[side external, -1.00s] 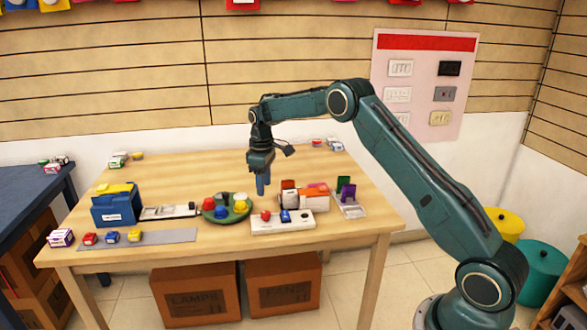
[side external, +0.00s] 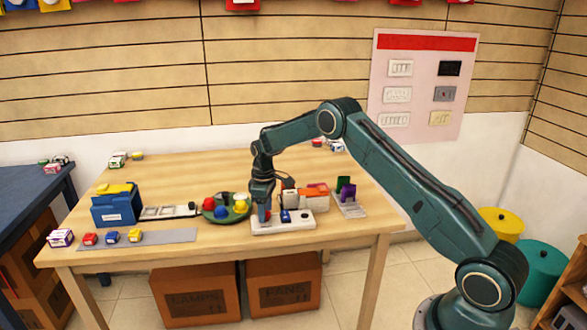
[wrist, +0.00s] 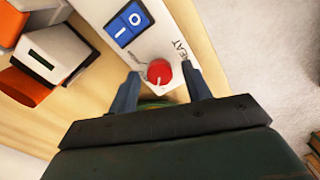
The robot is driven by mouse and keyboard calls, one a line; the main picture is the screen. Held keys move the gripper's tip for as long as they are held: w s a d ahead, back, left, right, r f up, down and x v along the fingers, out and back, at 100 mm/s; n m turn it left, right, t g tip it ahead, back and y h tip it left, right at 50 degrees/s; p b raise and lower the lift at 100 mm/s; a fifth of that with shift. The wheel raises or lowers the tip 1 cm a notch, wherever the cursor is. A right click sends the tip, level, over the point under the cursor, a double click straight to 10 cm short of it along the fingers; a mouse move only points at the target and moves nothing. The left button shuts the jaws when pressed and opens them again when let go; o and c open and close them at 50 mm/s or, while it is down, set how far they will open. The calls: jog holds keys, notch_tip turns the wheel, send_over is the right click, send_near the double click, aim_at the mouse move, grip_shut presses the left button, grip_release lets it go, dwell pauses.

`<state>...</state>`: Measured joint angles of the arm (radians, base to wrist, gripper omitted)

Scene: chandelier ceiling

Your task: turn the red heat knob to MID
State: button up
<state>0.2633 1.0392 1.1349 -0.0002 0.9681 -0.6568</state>
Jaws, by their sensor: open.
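The red heat knob (wrist: 159,71) sits on a white panel (wrist: 175,30) beside the word HEAT. In the wrist view my gripper (wrist: 160,90) is open, with one blue finger on each side of the knob. I cannot tell whether the fingers touch it. In the side view my gripper (side external: 264,213) is low over the left end of the white panel (side external: 300,222) and mostly hides the knob. The knob's pointer and the MID mark cannot be made out.
A blue rocker switch (wrist: 128,22) is next to the knob on the panel. A green round tray (side external: 222,217) with coloured knobs stands just left of the panel. Orange and white boxes (side external: 312,192) stand behind it. A blue file box (side external: 115,208) is further left.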

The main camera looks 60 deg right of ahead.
jog(key=c, duration=1)
jog(key=shift+m, duration=0.4)
jog(key=m, duration=0.8)
jog(key=o, duration=1)
